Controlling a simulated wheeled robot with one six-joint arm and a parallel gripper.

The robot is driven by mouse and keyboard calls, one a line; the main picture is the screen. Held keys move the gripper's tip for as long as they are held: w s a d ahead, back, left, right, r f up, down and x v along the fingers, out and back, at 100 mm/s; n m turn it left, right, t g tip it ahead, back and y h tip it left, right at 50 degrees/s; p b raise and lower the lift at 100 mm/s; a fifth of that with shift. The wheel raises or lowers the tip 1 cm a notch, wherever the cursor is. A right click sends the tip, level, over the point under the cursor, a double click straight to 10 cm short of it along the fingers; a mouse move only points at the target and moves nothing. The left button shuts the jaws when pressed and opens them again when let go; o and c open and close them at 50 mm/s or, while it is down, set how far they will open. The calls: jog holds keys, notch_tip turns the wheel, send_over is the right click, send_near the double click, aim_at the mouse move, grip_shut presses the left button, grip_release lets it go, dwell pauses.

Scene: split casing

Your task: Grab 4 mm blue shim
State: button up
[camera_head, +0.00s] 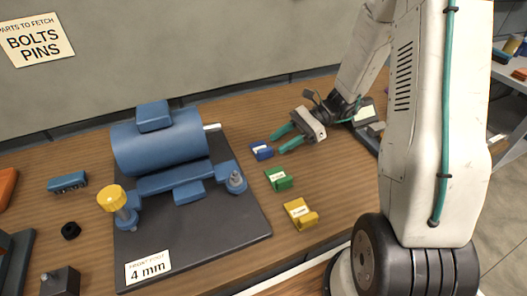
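A small blue shim (262,153) with a white label lies on the wooden table, to the right of the blue motor casing. The label is too small to read. My gripper (276,144) is just right of the blue shim, with its two green fingers spread and pointing left towards it. The fingers look open and empty. A green shim (278,180) and a yellow shim (300,213) lie nearer the front, each with a white label. A sign reading "FRONT FOOT 4 mm" (149,267) is on the dark base plate.
The blue casing (160,141) stands on a dark plate (235,246), with a yellow-topped bolt (112,199) at its front left foot. A blue block (68,182) and black nut (71,230) lie left. Bare table lies right of the shims.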

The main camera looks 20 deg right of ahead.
aim_at(266, 149)
jog(key=x, duration=0.4)
jog(key=shift+s+a+r, duration=0.1)
jog(key=shift+a+r, duration=0.15)
jog(key=shift+a, duration=0.3)
jog(key=shift+a+f, duration=0.2)
jog(key=shift+a, duration=0.25)
grip_shut()
